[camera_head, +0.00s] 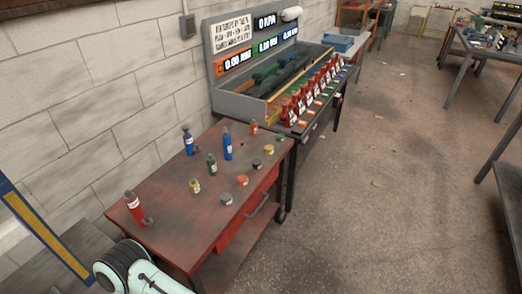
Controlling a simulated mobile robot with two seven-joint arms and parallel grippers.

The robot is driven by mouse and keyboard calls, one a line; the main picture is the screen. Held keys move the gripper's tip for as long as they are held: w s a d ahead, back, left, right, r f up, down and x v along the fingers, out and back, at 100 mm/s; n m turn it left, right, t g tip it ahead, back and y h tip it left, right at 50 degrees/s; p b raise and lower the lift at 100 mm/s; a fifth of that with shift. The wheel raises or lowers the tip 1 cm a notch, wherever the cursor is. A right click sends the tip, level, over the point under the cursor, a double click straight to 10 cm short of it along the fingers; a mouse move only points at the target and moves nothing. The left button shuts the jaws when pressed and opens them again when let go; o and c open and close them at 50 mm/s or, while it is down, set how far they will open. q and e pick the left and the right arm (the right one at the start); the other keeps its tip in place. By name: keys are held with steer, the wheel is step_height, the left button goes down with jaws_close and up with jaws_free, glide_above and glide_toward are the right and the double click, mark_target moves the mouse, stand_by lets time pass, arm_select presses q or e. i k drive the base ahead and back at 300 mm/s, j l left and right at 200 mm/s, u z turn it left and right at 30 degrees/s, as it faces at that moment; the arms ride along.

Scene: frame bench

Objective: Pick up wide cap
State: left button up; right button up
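Several short round cap-like pieces stand on the red worktable (170,225). They are a yellow one (195,186), a grey one (226,199), an orange one (242,180), a black-topped one (256,163), another yellow one (268,149) and a green one (280,138). I cannot tell which is the wide cap; the grey and orange ones look broad and low. Neither of my grippers is in view. Only a white and dark part of my arm shows at the bottom left, in front of the table.
On the worktable stand a red bottle (134,207), two blue bottles (188,143) (227,148), a green bottle (212,165) and a small orange bottle (254,128). Behind is a bench with a display panel (250,45) and red bottles in a row. Open floor (370,200) lies right.

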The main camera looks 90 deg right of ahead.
mark_target(269, 149)
steer(key=z, duration=3.25)
